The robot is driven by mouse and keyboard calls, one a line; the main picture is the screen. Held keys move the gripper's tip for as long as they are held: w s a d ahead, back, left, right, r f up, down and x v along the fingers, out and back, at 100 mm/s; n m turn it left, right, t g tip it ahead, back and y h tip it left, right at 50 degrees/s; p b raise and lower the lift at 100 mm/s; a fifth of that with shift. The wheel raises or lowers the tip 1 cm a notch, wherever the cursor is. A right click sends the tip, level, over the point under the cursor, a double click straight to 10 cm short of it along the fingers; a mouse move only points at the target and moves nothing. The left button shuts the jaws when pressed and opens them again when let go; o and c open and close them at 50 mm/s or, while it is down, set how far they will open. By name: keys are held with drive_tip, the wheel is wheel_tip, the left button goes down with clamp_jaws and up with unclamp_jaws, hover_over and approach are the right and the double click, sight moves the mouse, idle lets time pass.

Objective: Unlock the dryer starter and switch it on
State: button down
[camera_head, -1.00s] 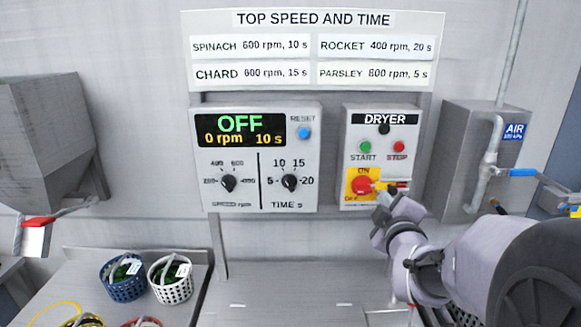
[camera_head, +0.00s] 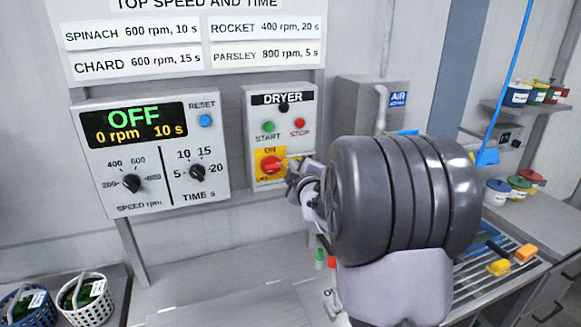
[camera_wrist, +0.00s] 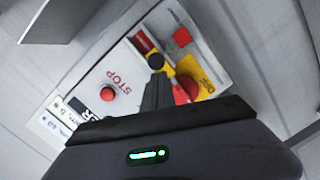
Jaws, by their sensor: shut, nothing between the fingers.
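The dryer starter (camera_head: 282,120) is a grey wall box labelled DRYER. It has a dark round lamp (camera_head: 284,107), a green START button (camera_head: 267,140) and a red STOP button (camera_head: 299,124). Below is a red rotary switch (camera_head: 269,165) on a yellow plate; its exact setting is unclear. My gripper (camera_head: 294,170) is shut and empty, just right of the switch. In the wrist view its dark fingers (camera_wrist: 157,92) overlap the switch (camera_wrist: 188,88); contact cannot be told. A red square piece (camera_wrist: 182,37) also shows there; I cannot tell whether it is the lock.
A control panel (camera_head: 152,150) reads OFF, 0 rpm, 10 s. The AIR box (camera_head: 352,105) with its pipe stands right of the starter. Blue and white baskets (camera_head: 88,303) stand at lower left. My arm hides much of the right bench.

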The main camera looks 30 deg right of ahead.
drive_tip(key=shift+d, duration=0.1)
drive_tip(key=d, duration=0.2)
drive_tip(key=s+d, duration=0.1)
drive_tip(key=shift+d+b, duration=0.4)
drive_tip(key=shift+a+r, duration=0.1)
